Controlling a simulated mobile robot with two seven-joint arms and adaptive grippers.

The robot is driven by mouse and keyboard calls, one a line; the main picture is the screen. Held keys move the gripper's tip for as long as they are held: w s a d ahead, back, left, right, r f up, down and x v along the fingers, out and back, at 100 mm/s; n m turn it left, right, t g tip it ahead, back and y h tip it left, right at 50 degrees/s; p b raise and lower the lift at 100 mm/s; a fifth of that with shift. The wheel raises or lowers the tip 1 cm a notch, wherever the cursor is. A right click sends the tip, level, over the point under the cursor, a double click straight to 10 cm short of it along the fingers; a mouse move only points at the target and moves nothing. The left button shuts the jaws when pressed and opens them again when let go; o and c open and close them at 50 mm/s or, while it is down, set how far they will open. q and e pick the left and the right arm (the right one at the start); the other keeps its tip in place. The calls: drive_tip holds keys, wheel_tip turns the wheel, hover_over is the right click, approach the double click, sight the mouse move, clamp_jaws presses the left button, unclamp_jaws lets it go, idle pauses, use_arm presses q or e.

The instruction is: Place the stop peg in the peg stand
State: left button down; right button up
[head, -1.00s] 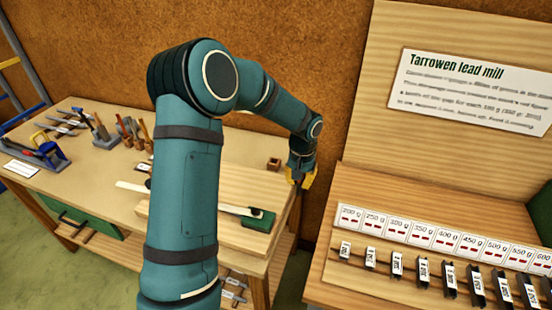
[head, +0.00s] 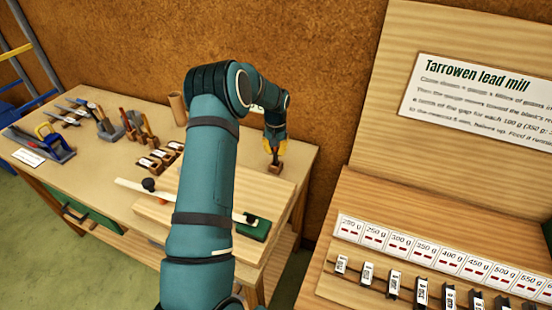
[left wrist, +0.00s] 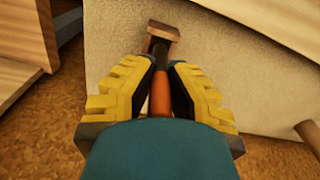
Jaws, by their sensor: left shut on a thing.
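The stop peg (left wrist: 160,92), orange with a black far part, is between the two yellow fingers of my left gripper (left wrist: 158,88) in the left wrist view. The gripper is shut on it. The peg's black end reaches the peg stand (left wrist: 165,31), a small brown wooden block on the bench. I cannot tell whether the end is in the stand's hole or just at it. In the head view, my left gripper (head: 275,148) is right above the stand (head: 275,168) at the back right of the bench; the peg is mostly hidden there. My right gripper is not in view.
The bench (head: 120,180) holds a pale wooden board (head: 160,217) with a green block (head: 258,230) near the stand. A brown tube (head: 178,108) and several tools stand further left. A rack of labelled weights (head: 420,290) is at the right.

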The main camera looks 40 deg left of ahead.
sight(276, 162)
use_arm(q)
drive_tip(key=shift+f, duration=2)
drive_tip(key=shift+r, duration=0.1)
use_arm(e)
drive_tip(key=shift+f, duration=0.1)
use_arm(q)
drive_tip(key=c, duration=1)
unclamp_jaws()
drive_tip(key=shift+c, duration=0.2)
wheel_tip(276, 162, up, 12)
drive_tip(key=shift+d, duration=0.1)
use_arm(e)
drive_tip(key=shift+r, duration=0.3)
